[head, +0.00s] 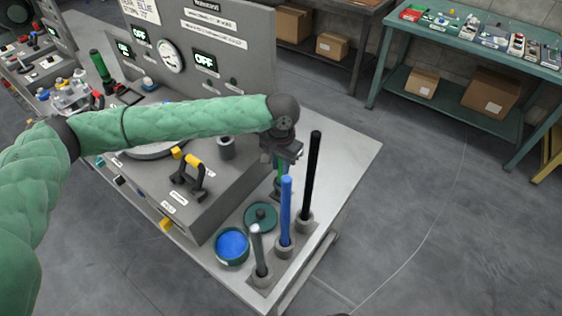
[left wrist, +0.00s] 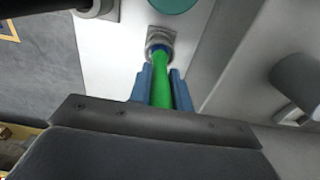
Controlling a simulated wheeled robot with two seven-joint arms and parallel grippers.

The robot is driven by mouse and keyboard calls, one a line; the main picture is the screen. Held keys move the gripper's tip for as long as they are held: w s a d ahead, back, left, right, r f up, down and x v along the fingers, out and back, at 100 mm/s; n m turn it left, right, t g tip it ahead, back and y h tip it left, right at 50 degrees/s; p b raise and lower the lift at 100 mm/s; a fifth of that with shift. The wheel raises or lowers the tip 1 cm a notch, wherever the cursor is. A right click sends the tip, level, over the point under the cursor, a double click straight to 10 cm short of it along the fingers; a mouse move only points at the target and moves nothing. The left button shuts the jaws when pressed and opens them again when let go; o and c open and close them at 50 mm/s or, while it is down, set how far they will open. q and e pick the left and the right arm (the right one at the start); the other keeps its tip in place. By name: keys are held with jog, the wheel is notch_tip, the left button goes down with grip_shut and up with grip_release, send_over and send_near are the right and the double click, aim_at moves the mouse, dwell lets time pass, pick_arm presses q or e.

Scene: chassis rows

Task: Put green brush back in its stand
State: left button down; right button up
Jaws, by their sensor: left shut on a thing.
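My left gripper (head: 280,180) is shut on the green brush (left wrist: 161,88), a bright green rod between two blue-grey fingers in the left wrist view. In the head view the green brush (head: 281,166) stands roughly upright, partly hidden by my gripper and wrist. My right gripper is not in view.
Black (head: 313,170), blue (head: 286,205) and grey (head: 259,250) brushes stand in grey holders close in front of my gripper. A blue-filled dish (head: 232,246) and a teal lid (head: 261,216) lie left of them. The grey console (head: 200,215) is beside them. The bench's right end is clear.

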pick_arm(q)
jog(key=shift+f, duration=1)
jog(key=c, duration=1.2)
grip_release()
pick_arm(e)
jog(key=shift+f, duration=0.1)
pick_arm(q)
jog(key=shift+r+b, duration=0.55)
jog(key=shift+r, duration=0.8)
jog(key=shift+r+b, duration=0.6)
jog(key=shift+r, duration=1.95)
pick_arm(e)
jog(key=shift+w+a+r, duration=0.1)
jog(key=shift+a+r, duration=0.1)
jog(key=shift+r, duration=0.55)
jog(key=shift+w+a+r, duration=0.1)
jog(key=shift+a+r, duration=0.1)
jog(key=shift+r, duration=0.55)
